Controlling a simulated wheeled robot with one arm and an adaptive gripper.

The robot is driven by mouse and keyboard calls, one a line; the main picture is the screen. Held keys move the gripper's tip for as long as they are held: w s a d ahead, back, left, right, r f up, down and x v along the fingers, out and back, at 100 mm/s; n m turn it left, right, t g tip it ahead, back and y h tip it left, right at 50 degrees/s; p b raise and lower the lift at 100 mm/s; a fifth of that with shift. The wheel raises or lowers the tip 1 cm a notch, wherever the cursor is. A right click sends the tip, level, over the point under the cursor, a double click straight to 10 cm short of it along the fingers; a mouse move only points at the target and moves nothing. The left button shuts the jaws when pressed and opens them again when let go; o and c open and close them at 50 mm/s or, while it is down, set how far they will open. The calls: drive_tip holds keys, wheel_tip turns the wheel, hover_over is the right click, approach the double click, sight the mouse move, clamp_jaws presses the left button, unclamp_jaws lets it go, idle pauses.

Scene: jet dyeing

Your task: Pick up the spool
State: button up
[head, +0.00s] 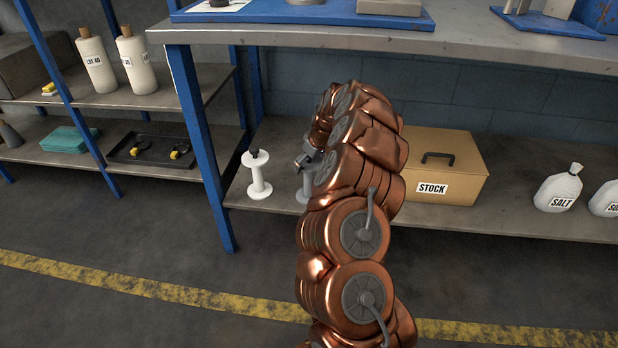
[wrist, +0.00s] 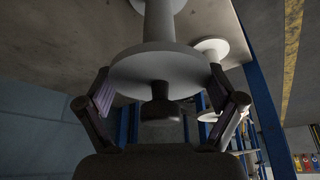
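In the head view my gripper (head: 308,160) is just above the spool, partly behind my arm. A second white spool (head: 258,177) stands upright to the left; it also shows in the wrist view (wrist: 212,48).
The workbench top (head: 420,38) overhangs the lower shelf (head: 395,214). A blue leg (head: 203,150) stands left of the spools. A STOCK box (head: 450,165) is to the right, then a SALT container (head: 559,190). A side rack (head: 165,98) holds bottles.

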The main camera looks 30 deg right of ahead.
drive_tip(key=c, duration=0.8)
drive_tip(key=shift+c, duration=0.2)
